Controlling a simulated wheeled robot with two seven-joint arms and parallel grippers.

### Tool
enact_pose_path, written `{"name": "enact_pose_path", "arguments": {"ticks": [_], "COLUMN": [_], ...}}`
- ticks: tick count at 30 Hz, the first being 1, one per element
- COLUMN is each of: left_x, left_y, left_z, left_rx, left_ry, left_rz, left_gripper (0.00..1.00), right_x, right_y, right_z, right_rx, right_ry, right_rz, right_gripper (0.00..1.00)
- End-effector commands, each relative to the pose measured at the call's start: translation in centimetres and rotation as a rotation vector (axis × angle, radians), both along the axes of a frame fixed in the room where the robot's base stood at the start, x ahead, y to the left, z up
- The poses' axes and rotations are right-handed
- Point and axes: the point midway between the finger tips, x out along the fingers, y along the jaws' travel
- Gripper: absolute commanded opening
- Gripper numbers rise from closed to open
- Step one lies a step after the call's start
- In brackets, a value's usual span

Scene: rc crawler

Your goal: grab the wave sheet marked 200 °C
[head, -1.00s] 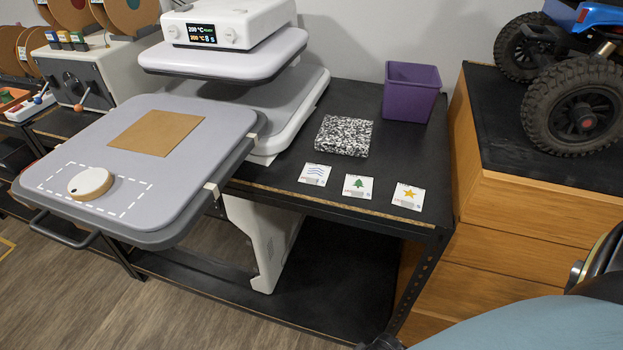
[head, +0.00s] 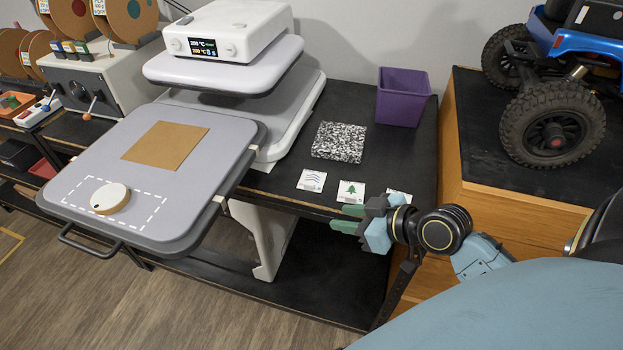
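The wave sheet (head: 311,180), a small white square with blue wavy lines, lies flat on the black table, left of the tree sheet (head: 351,191). Its small print is too small to read. A third white sheet (head: 398,195) lies to the right, mostly hidden behind my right gripper. My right gripper (head: 343,218) has teal fingers set apart, with nothing between them. It is at the table's front edge, right of and nearer than the wave sheet, and not touching it. My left gripper is not in view.
A heat press (head: 225,45) stands at left, its grey lower platen (head: 215,165) pulled out with a brown sheet (head: 165,144) and round wooden piece (head: 110,198) on it. A speckled pad (head: 339,141) and purple bin (head: 403,97) stand behind the sheets. A crawler (head: 553,125) sits right.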

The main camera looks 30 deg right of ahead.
Motion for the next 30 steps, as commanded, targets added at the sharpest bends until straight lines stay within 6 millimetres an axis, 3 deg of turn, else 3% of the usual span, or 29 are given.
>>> {"name": "enact_pose_path", "arguments": {"ticks": [3,8,18,30], "left_x": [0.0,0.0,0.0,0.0], "left_y": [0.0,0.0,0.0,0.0], "left_z": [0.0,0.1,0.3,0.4], "left_rx": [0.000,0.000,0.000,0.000], "left_ry": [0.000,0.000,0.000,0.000], "left_rz": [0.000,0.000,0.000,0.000], "left_gripper": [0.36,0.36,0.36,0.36], "right_x": [1.5,2.8,7.7,10.7], "right_y": [-2.1,-2.9,-1.1,-0.2], "right_z": [1.9,2.6,0.4,-1.0], "right_rx": [0.024,0.037,0.042,0.041], "right_ry": [-0.099,-0.147,-0.145,-0.143], "right_rz": [-0.027,-0.046,-0.046,-0.045], "right_gripper": [0.32,0.32,0.32,0.32]}}
